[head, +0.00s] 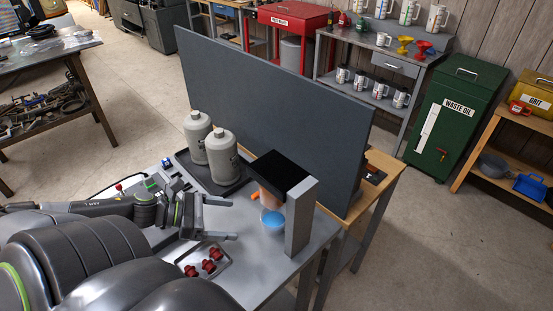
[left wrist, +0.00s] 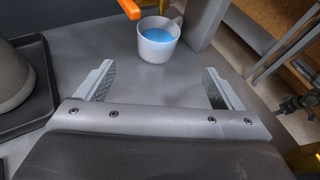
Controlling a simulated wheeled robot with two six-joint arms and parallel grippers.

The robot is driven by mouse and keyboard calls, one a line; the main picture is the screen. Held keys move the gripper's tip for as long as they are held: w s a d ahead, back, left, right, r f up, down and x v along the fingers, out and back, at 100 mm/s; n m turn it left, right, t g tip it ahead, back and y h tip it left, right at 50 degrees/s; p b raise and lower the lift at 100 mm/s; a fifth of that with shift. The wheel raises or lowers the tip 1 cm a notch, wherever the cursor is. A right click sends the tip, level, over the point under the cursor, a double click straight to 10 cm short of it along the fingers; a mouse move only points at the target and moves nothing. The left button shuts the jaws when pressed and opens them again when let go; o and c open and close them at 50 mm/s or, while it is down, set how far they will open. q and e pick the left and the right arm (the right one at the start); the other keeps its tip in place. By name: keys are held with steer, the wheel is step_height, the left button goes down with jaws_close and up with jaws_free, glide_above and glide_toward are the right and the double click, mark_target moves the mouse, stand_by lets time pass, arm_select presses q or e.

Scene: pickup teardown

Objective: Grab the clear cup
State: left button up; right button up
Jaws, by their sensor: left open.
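The clear cup (head: 272,222) stands upright on the grey table under a dispenser, with blue liquid in it. In the left wrist view the cup (left wrist: 157,48) looks whitish, with a handle on its right. My left gripper (head: 233,219) is open and empty, low over the table to the left of the cup. In the left wrist view its fingers (left wrist: 158,78) are spread, and the cup is ahead of their tips, roughly centred and apart from them. An orange spout (left wrist: 130,8) hangs just above the cup's left rim. My right gripper is not in view.
The dispenser has a black top (head: 281,171) and a grey post (head: 299,218) close to the cup's right. Two grey bottles (head: 221,157) stand on a dark tray behind. A small tray (head: 218,267) with red parts lies in front. A dark panel (head: 270,105) stands behind.

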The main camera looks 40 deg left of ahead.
arm_select(q)
steer(key=b+x, duration=0.1)
steer(key=x, duration=0.1)
steer(key=b+x, duration=0.1)
steer(key=x, duration=0.1)
steer(key=shift+a+f+b, duration=0.1)
steer(key=shift+f+b, duration=0.2)
steer(key=shift+b, duration=0.05)
steer(key=shift+w+f, duration=0.15)
steer(key=shift+w, duration=0.2)
steer(key=shift+w+d+f+b, duration=0.2)
steer(key=shift+w+d+b, duration=0.35)
steer(key=shift+b, duration=0.35)
steer(key=shift+w+d+r, duration=0.1)
steer(key=shift+w+d, duration=0.05)
steer(key=shift+d, duration=0.15)
steer(key=shift+w+d+f, duration=0.3)
steer(key=shift+w+f, duration=0.05)
steer(key=shift+w, duration=0.25)
steer(key=shift+w+d, duration=0.2)
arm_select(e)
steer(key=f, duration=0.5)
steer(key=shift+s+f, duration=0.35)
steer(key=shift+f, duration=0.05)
